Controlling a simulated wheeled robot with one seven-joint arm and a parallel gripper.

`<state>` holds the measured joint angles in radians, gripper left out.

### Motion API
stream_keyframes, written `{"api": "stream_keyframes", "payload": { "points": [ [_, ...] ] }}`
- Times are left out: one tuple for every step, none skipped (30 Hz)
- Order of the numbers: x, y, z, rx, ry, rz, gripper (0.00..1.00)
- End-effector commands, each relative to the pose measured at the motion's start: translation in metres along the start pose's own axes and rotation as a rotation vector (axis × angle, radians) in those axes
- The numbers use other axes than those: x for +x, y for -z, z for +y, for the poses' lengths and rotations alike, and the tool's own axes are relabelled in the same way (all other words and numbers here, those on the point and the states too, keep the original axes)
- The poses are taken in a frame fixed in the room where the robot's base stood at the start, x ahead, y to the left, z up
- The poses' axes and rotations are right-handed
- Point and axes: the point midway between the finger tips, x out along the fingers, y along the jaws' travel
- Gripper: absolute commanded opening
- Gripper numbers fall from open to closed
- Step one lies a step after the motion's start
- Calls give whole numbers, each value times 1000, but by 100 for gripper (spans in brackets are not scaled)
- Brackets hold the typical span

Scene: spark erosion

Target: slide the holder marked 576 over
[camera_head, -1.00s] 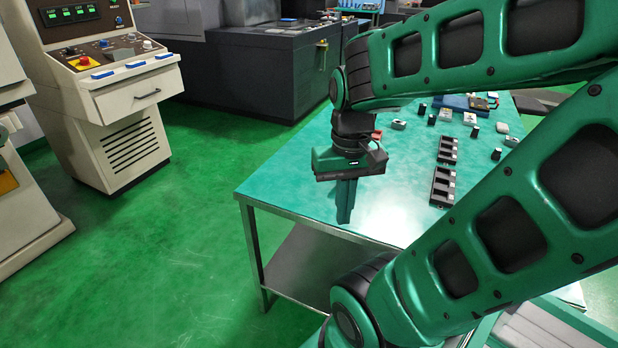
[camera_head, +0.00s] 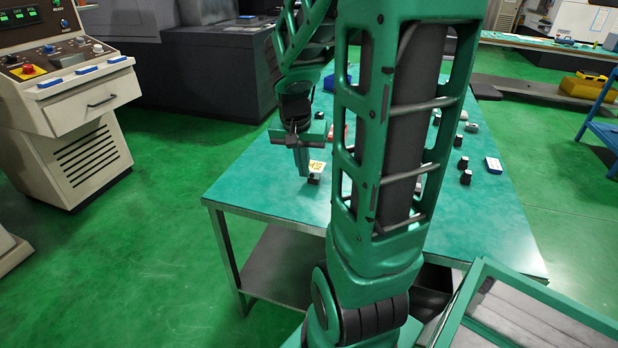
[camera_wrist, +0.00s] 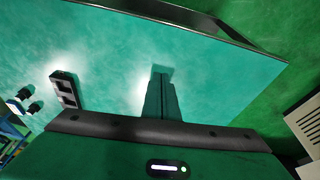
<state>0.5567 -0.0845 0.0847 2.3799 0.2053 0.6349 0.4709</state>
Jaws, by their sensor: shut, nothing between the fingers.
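My gripper (camera_head: 303,172) points down over the left part of the green table, with its fingers together and nothing between them. The shut fingers also show in the wrist view (camera_wrist: 161,78), above bare tabletop. A dark slotted holder (camera_wrist: 66,89) lies to the left in the wrist view, apart from the fingers. No marking on it can be read, so I cannot tell whether it is the one marked 576. In the head view my arm hides the middle of the table, where dark slotted holders showed earlier.
The green table (camera_head: 255,187) has free room at its front left. A small dark block (camera_head: 314,179) and a yellow-and-white piece (camera_head: 317,167) are close to my fingers. Small black pieces (camera_head: 465,177) and a blue-and-white block (camera_head: 493,165) stand at the right.

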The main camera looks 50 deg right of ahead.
Motion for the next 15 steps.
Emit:
{"api": "stream_keyframes", "payload": {
  "points": [
    [9, 9, -3, 31, 0, 7, 0],
    [12, 14, -6, 47, 3, 13, 0],
    [16, 19, -8, 63, 6, 20, 0],
    [18, 22, -10, 74, 7, 23, 0],
    [20, 24, -11, 83, 9, 27, 0],
    [22, 27, -12, 90, 11, 30, 0],
    [24, 28, -13, 94, 11, 31, 0],
    [26, 29, -13, 97, 12, 31, 0],
    [28, 30, -13, 100, 12, 32, 0],
    [31, 30, -13, 101, 12, 32, 0],
    [34, 30, -13, 101, 12, 32, 0],
    [39, 30, -13, 100, 11, 30, 0],
    [43, 30, -13, 100, 11, 30, 0],
    [48, 30, -13, 100, 11, 31, 0],
    [55, 30, -12, 100, 10, 29, 0]
  ]
}}
